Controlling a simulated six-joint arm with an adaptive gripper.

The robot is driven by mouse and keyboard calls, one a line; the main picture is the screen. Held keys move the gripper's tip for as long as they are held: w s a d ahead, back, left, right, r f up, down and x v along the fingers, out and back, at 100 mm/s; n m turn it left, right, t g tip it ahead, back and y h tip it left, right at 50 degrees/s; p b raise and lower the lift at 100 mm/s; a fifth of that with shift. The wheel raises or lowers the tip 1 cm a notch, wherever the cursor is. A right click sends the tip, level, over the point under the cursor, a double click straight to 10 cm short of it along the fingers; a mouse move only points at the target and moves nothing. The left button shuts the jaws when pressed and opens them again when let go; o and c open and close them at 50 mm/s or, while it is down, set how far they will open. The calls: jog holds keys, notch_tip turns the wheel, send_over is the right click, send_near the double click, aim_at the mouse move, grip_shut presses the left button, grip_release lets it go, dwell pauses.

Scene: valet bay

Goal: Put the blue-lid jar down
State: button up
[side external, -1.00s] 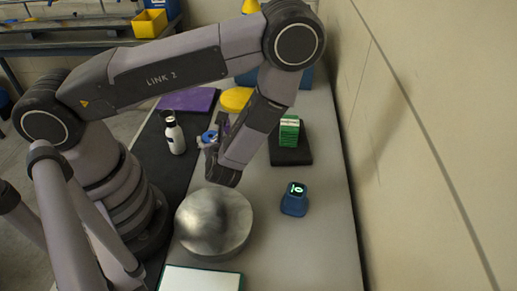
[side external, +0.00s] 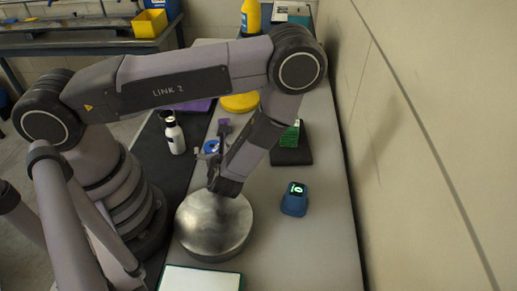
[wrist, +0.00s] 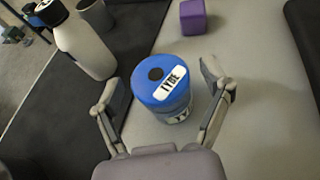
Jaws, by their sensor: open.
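The blue-lid jar (wrist: 163,88) stands upright on the grey table, with a white label on its lid. In the side external view only its blue lid (side external: 211,147) shows clearly, partly behind my gripper. My gripper (wrist: 165,88) is open, with one finger on each side of the jar and a visible gap on both sides. In the side external view my gripper (side external: 207,153) is just above the table, beyond the round metal disc.
A white bottle (wrist: 83,42) stands on the black mat left of the jar. A purple block (wrist: 193,17) lies beyond it. The round metal disc (side external: 215,222), a blue device (side external: 294,200) and a green box (side external: 290,134) on a dark pad are nearby.

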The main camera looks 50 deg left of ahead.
jog(key=shift+r, duration=0.15)
jog(key=v, duration=1.1)
notch_tip(320, 180, up, 17)
jog(key=a+n+g+h, duration=0.3)
jog(key=n+g+h, duration=0.25)
jog(key=n, duration=0.65)
jog(key=s+a+r+n+t+h, duration=0.1)
jog(key=s+r+n+t+h, duration=0.2)
jog(key=r, duration=0.5)
jog(key=s+a+r+n+t+h, duration=0.1)
jog(key=s+r+n+t+h, duration=0.2)
jog(key=r+n, duration=0.4)
jog(key=shift+s+a+r+h, duration=0.3)
jog(key=shift+s+r+h, duration=0.2)
jog(key=shift+s, duration=0.6)
